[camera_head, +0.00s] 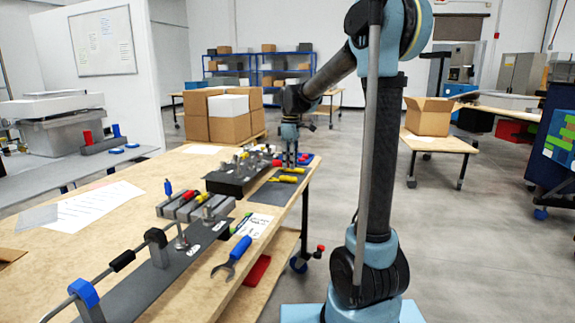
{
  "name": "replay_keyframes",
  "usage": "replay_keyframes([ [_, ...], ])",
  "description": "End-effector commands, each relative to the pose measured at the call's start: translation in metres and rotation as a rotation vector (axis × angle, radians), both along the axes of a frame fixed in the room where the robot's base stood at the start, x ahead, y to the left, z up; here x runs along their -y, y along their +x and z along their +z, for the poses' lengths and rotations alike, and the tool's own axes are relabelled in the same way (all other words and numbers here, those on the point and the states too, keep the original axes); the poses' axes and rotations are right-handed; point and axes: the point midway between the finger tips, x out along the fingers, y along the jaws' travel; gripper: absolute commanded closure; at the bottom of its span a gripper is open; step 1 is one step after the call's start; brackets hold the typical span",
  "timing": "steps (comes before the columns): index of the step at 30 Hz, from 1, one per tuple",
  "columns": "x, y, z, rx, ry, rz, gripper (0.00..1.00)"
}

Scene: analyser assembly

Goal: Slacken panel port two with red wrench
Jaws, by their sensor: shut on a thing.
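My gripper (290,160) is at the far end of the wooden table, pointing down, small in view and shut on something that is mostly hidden. A small red piece (277,163) shows right beside its fingertips; it looks like the handle of the red wrench, but the wrench's jaw cannot be made out. A dark panel box (225,182) with several silver fittings on top lies just left of and nearer than my gripper. I cannot tell which fitting is port two, nor whether the wrench touches one.
Yellow-handled tools (284,179) lie on a dark mat (262,195) near the table's right edge. A blue-handled wrench (238,249) lies nearer, beside a long dark plate (165,272) with fittings and a pipe. A grey block (180,208) holds coloured tools. Papers (85,208) lie left.

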Motion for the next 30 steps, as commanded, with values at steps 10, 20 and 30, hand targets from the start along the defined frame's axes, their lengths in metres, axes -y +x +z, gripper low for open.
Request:
replay_keyframes([
  [10, 0.018, -0.006, 0.013, 0.0, 0.0, -0.001, 1.0],
  [20, 0.017, -0.006, 0.047, 0.0, 0.0, 0.0, 1.0],
  [30, 0.017, -0.006, 0.081, 0.0, 0.0, 0.0, 1.0],
])
